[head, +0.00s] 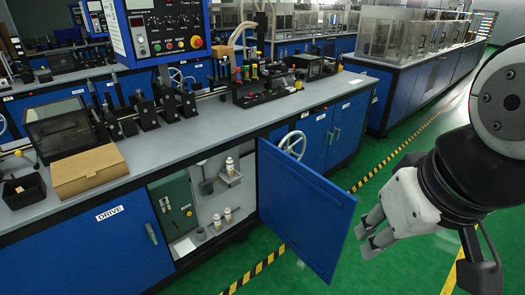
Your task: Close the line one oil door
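A blue cabinet door (305,212) under the grey workbench stands swung wide open in the head view, reaching out over the green floor. I cannot read a label on it. The compartment behind it (205,187) is open to view, with small white bottles (227,213), a shelf and a green panel (174,205) inside. My gripper (366,241) is at the right, just beside the door's free edge in the picture. Its two fingers are parted with nothing visible between them. I cannot tell its exact distance from the door.
A closed blue door marked DRIVE (90,245) is left of the compartment. A white handwheel (293,144) is on the bench front behind the open door. A cardboard box (88,171) lies on the benchtop (165,140). Yellow-black floor tape (262,268) runs under the door; green floor is clear around it.

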